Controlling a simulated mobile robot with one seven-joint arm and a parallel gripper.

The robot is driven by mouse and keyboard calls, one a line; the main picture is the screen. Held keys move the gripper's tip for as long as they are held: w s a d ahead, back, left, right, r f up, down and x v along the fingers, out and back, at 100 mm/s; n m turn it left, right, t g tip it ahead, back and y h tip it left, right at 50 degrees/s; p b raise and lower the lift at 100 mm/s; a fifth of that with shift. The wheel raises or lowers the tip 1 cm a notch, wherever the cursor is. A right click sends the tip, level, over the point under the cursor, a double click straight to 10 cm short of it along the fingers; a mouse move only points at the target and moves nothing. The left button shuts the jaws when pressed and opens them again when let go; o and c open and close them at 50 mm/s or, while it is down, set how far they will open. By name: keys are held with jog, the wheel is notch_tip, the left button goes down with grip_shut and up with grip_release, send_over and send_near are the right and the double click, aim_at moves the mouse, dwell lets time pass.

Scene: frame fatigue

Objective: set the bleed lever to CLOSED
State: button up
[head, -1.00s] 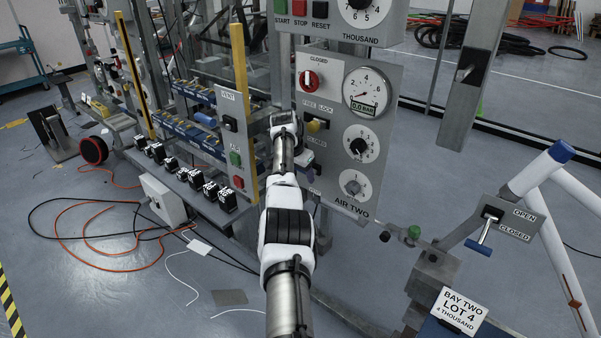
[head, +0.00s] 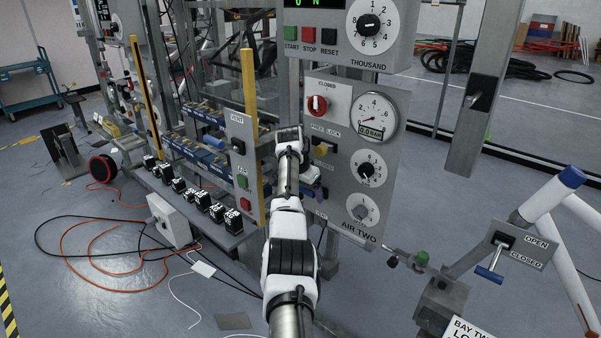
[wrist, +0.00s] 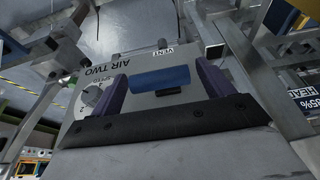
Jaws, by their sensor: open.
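In the wrist view a blue handle grip (wrist: 160,79) lies between the purple fingers of my gripper (wrist: 164,74), near a VENT label (wrist: 163,53) on the AIR TWO panel. My gripper is open around it; I cannot tell whether a finger touches it. In the head view my gripper (head: 312,180) is at the panel's left edge, and my wrist hides most of this lever. A second blue-handled lever (head: 489,274) hangs down from a plate marked OPEN and CLOSED (head: 528,250) at the right. No readable label says "bleed".
The AIR TWO panel (head: 352,228) carries a red knob (head: 317,105), a yellow knob (head: 321,149), a gauge (head: 374,116) and dials close to my gripper. A yellow post (head: 250,110) stands just left of my wrist. Cables lie on the floor at left.

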jog(key=b+v, duration=0.2)
jog(key=v, duration=0.9)
